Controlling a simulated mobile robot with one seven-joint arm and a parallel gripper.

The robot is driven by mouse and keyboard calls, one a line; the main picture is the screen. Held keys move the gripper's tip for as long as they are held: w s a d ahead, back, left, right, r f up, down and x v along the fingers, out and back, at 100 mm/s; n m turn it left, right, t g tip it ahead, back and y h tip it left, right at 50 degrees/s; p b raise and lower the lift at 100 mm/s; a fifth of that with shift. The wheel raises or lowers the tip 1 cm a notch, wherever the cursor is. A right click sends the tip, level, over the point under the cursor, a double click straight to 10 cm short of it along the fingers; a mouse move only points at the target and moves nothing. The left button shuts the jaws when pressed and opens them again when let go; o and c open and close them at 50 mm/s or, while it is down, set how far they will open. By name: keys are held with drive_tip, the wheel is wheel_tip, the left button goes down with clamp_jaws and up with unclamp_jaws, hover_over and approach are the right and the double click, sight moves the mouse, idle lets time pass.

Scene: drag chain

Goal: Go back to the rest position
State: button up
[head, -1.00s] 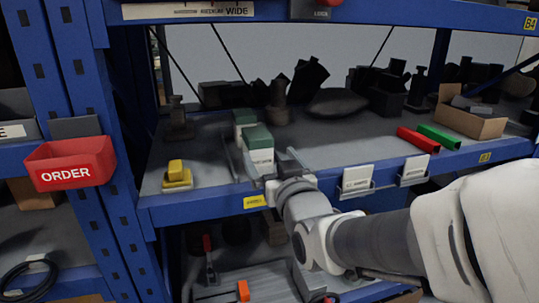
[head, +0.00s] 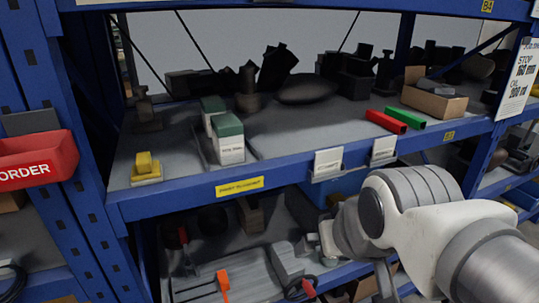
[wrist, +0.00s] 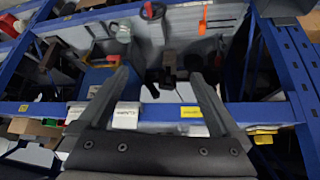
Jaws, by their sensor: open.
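My gripper (wrist: 161,73) shows in the wrist view with its two dark fingers spread apart and nothing between them. Beyond the fingers is the blue shelf beam (wrist: 60,108) with white labels on it. In the head view my white and grey arm is at the lower right, in front of the shelf rack and clear of the upper shelf's top. The fingers cannot be made out in the head view.
The upper shelf (head: 290,140) also holds a yellow block (head: 144,165), a red bar (head: 385,122), a green bar (head: 406,117) and a cardboard box (head: 434,102). A red ORDER bin (head: 35,160) hangs at the left. The lower shelf holds grey parts and orange-handled items.

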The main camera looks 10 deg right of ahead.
drive_tip(key=s, duration=0.2)
drive_tip(key=s+g, duration=0.1)
drive_tip(key=shift+s+d+f, duration=0.15)
drive_tip(key=shift+d+f, duration=0.1)
drive_tip(key=shift+d, duration=0.1)
wheel_tip(320, 180, up, 5)
drive_tip(key=p, duration=0.4)
drive_tip(key=shift+f+p, duration=0.15)
drive_tip(key=shift+p, duration=0.2)
